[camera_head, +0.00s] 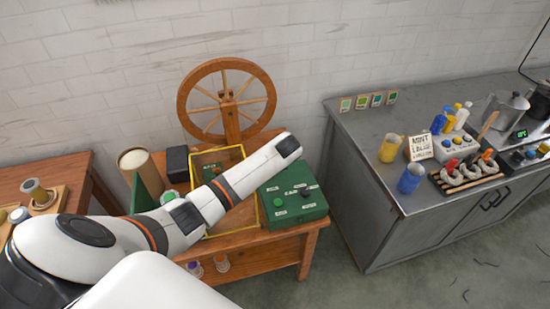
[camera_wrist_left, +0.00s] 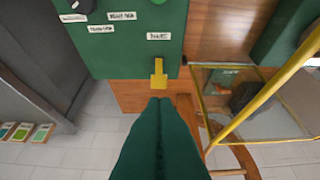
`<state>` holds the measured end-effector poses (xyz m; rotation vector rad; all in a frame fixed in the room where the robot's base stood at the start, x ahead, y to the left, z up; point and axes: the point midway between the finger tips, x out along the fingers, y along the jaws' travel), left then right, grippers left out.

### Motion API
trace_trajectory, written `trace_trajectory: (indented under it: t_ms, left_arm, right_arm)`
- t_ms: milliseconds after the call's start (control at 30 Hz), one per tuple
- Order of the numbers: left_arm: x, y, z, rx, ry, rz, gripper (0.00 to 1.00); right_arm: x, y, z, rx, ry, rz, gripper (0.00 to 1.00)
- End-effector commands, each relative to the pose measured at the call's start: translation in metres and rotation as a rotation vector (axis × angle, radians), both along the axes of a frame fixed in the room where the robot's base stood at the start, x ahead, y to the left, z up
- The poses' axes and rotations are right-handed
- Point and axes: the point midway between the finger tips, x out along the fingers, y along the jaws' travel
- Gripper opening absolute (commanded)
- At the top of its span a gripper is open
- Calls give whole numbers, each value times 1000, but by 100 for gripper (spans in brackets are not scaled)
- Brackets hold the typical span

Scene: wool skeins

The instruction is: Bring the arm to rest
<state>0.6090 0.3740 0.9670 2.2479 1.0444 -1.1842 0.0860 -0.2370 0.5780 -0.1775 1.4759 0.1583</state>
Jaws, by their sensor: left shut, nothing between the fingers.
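My left arm (camera_head: 225,192) reaches in from the left, across the yellow-edged frame on the wooden bench. Its far end (camera_head: 288,146) is raised by the green control box (camera_head: 300,205). In the left wrist view my left gripper (camera_wrist_left: 160,105) shows as a dark green pair of fingers, pressed together with nothing held. Its tips point toward a small yellow tab (camera_wrist_left: 158,75) at the edge of the green box (camera_wrist_left: 130,40). I cannot tell the gap between them. The fingers cannot be made out in the head view. My right gripper is not in view.
The yellow-edged frame (camera_head: 250,222) lies under my arm. A cardboard-coloured cylinder (camera_head: 138,165) and a black box (camera_head: 177,161) stand left of it. The grey counter (camera_head: 375,160) with cups and bottles is across a floor gap.

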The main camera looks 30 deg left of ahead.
Motion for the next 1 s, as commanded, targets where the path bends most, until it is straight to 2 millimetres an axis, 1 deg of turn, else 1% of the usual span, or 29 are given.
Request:
trace_trajectory:
  t_ms: [100, 233, 767, 867, 967, 1000]
  left_arm:
    - [-2, -3, 11, 1, -2, -1, 0]
    - [-3, -4, 16, 0, 0, -1, 0]
    - [-4, -5, 16, -2, -1, 1, 0]
    - [-13, -15, 9, -36, -16, 30, 0]
    - [-40, -44, -8, -142, -63, 130, 0]
    - [-56, -59, -16, -206, -89, 197, 0]
  right_arm:
    - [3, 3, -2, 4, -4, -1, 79]
    - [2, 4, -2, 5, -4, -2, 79]
    - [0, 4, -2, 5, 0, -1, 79]
    - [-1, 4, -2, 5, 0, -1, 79]
    - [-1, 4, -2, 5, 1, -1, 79]
    - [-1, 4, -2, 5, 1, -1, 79]
